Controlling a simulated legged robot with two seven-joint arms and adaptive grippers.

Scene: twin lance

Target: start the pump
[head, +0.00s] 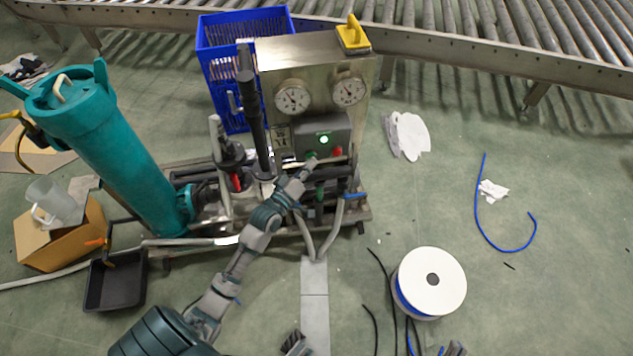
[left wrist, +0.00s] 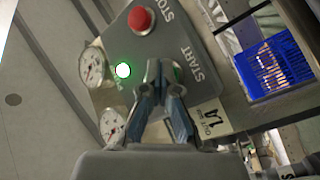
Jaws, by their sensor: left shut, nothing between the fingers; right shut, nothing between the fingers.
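The pump skid stands mid-frame in the head view. Its grey control box (head: 322,136) carries a lit green lamp (head: 324,140) and a red stop button (head: 337,151). In the left wrist view the lamp (left wrist: 123,70) glows, and the red button (left wrist: 140,20) is by the word STOP. The green start button (left wrist: 178,72) by START is partly hidden behind my fingers. My left gripper (head: 308,165) is shut and empty, its tips (left wrist: 165,72) right at the start button; contact cannot be told. My right gripper (head: 455,349) is shut at the bottom edge, mostly cut off.
A teal cylinder (head: 125,155) leans at the left. A blue crate (head: 222,65) is behind the skid, before a roller conveyor (head: 450,45). A white-flanged spool (head: 430,282) and loose hoses lie on the floor at right. A black tray (head: 115,285) is at lower left.

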